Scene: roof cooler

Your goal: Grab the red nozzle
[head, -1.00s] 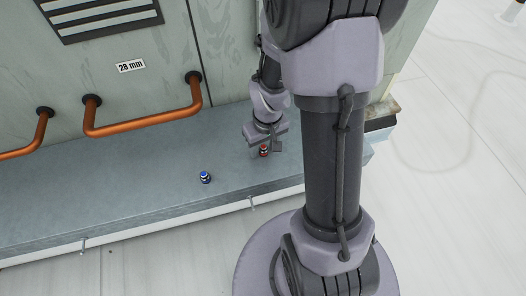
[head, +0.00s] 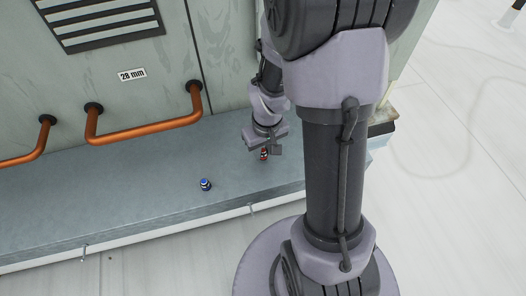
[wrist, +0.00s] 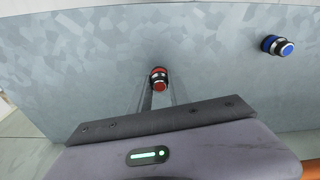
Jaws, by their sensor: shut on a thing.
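The red nozzle (head: 264,154), a small red and black fitting, is at the right part of the grey ledge in the head view, just under my gripper (head: 268,149). In the wrist view the red nozzle (wrist: 159,79) sits between the tips of my two fingers (wrist: 160,88), which are shut on it. It seems to be held slightly above the ledge, but the gap is hard to see.
Copper pipes (head: 150,124) stick out from the cabinet wall behind. The ledge around the blue nozzle is clear.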

